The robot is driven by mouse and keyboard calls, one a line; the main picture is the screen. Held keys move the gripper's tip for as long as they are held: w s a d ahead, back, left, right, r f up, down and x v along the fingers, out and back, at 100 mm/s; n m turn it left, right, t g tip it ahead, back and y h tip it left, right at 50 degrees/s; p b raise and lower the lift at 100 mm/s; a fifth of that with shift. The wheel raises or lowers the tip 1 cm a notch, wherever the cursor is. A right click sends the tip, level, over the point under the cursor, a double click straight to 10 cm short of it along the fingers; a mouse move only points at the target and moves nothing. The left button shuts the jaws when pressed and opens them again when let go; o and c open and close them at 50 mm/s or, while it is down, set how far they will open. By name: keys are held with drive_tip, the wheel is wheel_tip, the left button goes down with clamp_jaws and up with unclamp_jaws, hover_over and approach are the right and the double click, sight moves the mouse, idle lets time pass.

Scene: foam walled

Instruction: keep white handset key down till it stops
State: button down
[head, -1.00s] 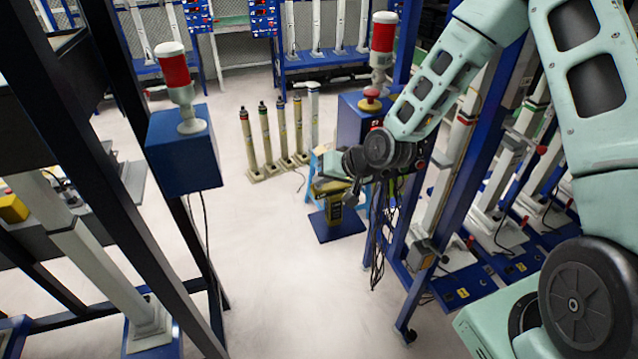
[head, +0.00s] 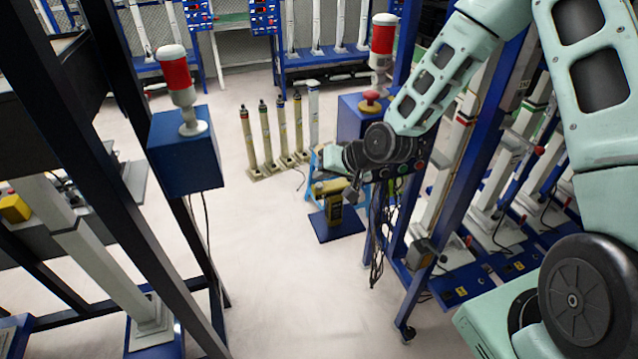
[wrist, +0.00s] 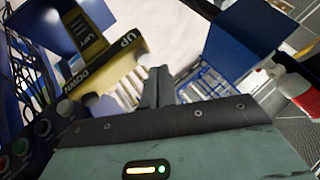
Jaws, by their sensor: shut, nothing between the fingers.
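The handset (wrist: 100,62) is a yellow box with black labels reading LIFT, UP and DOWN, in the upper left of the wrist view. A pale rounded key (wrist: 103,107) sits by the DOWN label, and another pale key (wrist: 146,60) by the UP label. My gripper (wrist: 157,73) is shut and empty, its tips close beside the UP end of the handset. I cannot tell whether they touch a key. In the head view my gripper (head: 350,194) is in front of the blue stand, partly hiding the yellow handset (head: 328,187).
A blue box with a red mushroom button (head: 371,101) and a red-and-white beacon (head: 383,42) stands just behind my wrist. Dark cables (head: 378,240) hang beside a blue frame post. Several slim posts stand behind. The pale floor (head: 270,270) at centre is clear.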

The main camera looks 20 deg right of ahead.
sight(323, 189)
drive_tip(key=shift+r, duration=0.1)
wheel_tip(323, 189, up, 5)
drive_tip(key=p, duration=0.4)
idle(0.4)
